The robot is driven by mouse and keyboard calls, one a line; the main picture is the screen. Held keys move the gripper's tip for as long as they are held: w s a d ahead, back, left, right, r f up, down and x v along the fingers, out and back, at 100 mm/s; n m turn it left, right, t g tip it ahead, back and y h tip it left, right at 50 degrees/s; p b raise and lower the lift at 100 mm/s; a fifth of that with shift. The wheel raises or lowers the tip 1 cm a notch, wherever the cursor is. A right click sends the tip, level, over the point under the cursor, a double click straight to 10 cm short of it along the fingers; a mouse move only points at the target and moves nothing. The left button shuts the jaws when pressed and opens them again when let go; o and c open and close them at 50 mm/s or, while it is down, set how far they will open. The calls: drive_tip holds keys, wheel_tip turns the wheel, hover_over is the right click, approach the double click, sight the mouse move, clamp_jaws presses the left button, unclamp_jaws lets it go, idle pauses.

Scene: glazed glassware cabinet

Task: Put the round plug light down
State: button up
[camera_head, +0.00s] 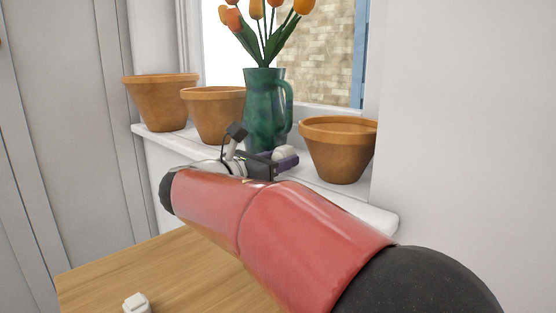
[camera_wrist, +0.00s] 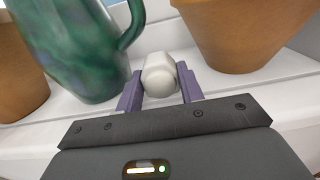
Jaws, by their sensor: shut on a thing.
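The round plug light (camera_wrist: 160,76) is white with a domed end. In the wrist view it sits between the two purple fingers of my gripper (camera_wrist: 159,84), which is shut on it. In the head view the light (camera_head: 286,153) shows at the windowsill, between the green jug and the right-hand pot. My gripper (camera_head: 280,160) reaches over the white windowsill (camera_head: 345,200) there, partly hidden behind my red arm. I cannot tell whether the light touches the sill.
The green jug (camera_head: 264,110) with orange tulips stands close left of the light. A terracotta pot (camera_head: 338,150) stands close right. Two more pots (camera_head: 160,102) (camera_head: 213,113) stand farther left. A small white object (camera_head: 137,303) lies on the wooden tabletop (camera_head: 95,280).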

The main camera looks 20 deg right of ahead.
drive_tip(key=shift+f, duration=0.15)
drive_tip(key=o, duration=1.3)
